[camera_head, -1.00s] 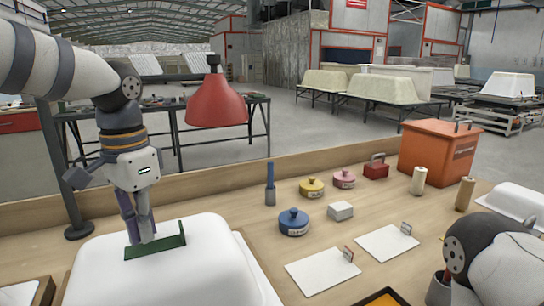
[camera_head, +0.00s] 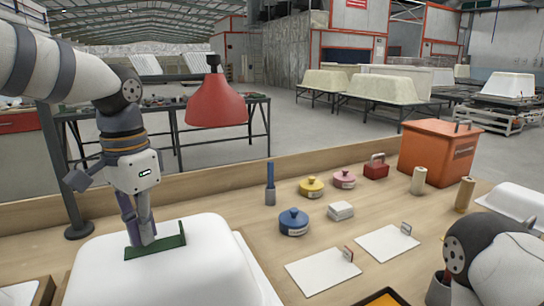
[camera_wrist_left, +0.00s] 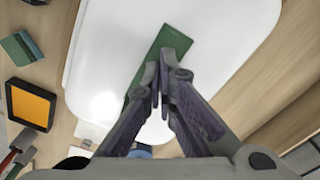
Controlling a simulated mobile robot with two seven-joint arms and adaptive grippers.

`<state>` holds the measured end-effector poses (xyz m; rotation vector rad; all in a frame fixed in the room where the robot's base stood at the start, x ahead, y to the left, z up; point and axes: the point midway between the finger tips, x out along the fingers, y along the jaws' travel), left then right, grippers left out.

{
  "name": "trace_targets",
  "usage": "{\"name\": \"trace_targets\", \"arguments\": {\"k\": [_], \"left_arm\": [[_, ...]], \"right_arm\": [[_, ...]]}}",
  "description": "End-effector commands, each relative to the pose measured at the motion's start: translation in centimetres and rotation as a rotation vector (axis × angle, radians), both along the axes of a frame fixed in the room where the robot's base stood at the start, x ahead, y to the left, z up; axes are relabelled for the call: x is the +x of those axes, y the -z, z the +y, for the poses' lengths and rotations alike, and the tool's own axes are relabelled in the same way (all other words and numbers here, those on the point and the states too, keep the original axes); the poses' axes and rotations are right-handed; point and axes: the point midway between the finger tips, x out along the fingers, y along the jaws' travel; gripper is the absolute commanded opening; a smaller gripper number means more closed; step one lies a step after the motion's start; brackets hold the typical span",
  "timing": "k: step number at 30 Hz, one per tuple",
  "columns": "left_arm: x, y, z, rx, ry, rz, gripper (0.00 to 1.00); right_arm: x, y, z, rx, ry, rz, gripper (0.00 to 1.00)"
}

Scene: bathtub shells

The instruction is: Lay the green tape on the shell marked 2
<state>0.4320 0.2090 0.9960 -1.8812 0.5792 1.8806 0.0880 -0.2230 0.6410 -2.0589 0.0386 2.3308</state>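The green tape (camera_head: 165,245) is a dark green strip on top of the large white shell (camera_head: 205,275) at the front left. It also shows in the left wrist view (camera_wrist_left: 172,40), running diagonally over the white surface. My left gripper (camera_head: 141,241) points down at the tape, its fingertips close together. In the left wrist view the fingertips (camera_wrist_left: 160,85) close on the strip and hide part of it. I see no number on this shell. A second white shell (camera_head: 515,199) lies at the right edge. My right gripper is out of view; only that arm shows at the lower right.
Two white sheets (camera_head: 322,270) with small stands lie at front middle. Behind them are a blue pot (camera_head: 293,222), a yellow pot (camera_head: 312,188), a pink pot (camera_head: 344,180) and an orange box (camera_head: 438,152). A red lamp (camera_head: 215,103) hangs behind the near shell.

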Motion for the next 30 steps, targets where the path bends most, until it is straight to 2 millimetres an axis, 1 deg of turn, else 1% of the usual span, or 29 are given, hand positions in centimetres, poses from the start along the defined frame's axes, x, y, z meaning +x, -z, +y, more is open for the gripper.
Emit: {"name": "trace_targets", "arguments": {"k": [18, 30], "left_arm": [[0.0, 1.3, 0.0, 0.001, 0.0, 0.002, 0.0], [0.0, 1.3, 0.0, 0.001, 0.0, 0.001, 0.0]], "right_arm": [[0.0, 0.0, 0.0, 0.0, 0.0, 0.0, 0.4], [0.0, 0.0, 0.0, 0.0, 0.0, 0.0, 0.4]]}}
